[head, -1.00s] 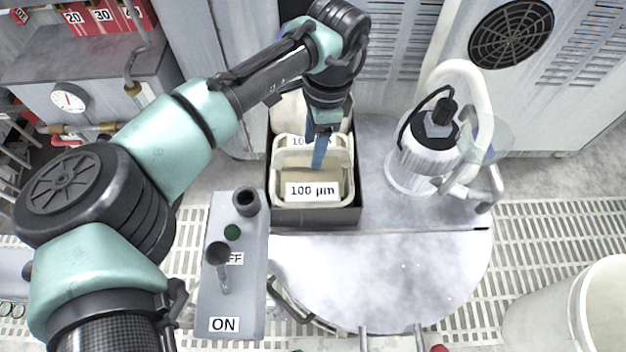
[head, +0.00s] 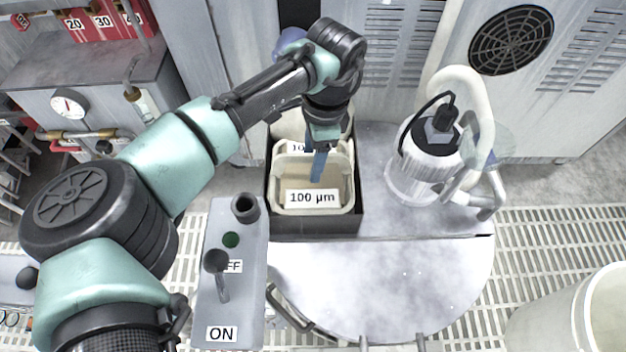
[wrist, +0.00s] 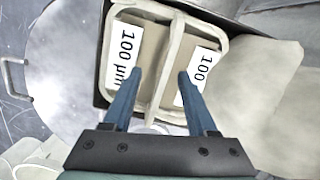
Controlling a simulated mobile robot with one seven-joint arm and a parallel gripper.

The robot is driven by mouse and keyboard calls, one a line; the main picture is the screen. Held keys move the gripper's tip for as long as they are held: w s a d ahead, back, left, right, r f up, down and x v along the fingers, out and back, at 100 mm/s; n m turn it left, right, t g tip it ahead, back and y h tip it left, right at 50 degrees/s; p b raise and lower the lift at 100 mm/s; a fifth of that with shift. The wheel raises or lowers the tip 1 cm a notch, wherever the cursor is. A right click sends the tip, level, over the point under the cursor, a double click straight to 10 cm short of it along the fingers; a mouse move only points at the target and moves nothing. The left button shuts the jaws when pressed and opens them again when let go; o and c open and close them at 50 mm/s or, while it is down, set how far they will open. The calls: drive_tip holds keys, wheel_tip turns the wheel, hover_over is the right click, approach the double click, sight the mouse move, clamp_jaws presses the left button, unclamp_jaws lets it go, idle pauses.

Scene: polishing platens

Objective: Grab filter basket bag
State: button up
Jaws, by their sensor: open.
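The filter basket bags are cream bags with white "100 µm" labels, standing one behind the other in a dark open box (head: 313,223). My gripper (head: 318,168) points down over the box. In the wrist view its blue fingers (wrist: 160,82) are apart, one over each bag, with the rims between them. Contact cannot be told.
A pump with a white hose (head: 428,160) stands right of the box. A grey control panel (head: 230,290) with ON and OFF labels is at the front left. The round metal lid (head: 390,285) in front is clear. A white bucket (head: 585,315) stands at lower right.

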drive_tip(key=shift+f, duration=0.1)
idle(0.3)
clamp_jaws()
idle(1.4)
